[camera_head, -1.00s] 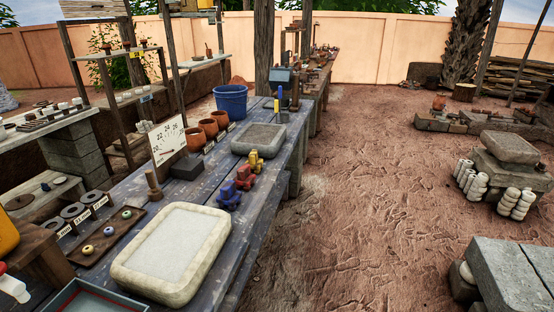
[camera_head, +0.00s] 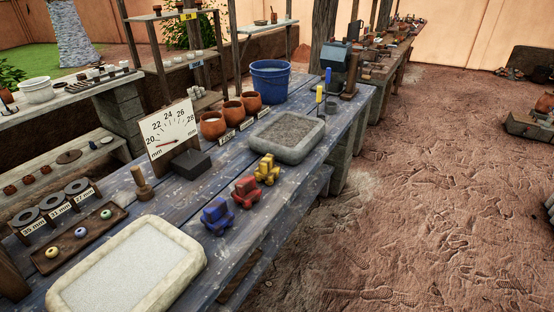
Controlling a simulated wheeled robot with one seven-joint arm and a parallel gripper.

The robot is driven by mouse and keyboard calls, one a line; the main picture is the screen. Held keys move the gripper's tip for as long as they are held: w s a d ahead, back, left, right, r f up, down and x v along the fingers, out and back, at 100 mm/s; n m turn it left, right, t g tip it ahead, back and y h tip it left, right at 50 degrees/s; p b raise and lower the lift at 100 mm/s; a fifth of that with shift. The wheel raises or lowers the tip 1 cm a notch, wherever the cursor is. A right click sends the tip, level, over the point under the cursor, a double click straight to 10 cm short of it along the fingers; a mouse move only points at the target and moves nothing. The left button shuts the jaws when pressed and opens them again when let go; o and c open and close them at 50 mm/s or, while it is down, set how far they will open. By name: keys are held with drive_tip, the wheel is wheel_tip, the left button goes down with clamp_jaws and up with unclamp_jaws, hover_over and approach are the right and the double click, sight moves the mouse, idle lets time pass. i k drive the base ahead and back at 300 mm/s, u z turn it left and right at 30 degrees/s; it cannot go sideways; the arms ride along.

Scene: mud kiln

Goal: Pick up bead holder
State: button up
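No part of the picture is labelled as the bead holder. A dark wooden tray (camera_head: 65,262) with three small coloured beads (camera_head: 81,232) lies at the left of the blue plank table. A small upright wooden peg on a round base (camera_head: 143,187) stands behind it, and I cannot tell which of the two is the bead holder. My gripper is not in view.
Open dirt ground (camera_head: 420,190) lies right.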

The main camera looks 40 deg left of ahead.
sight(267, 171)
drive_tip(key=u, duration=0.4)
drive_tip(key=i, duration=0.95)
drive_tip(key=u, duration=1.05)
drive_tip(key=i, duration=0.5)
drive_tip(key=u, duration=0.3)
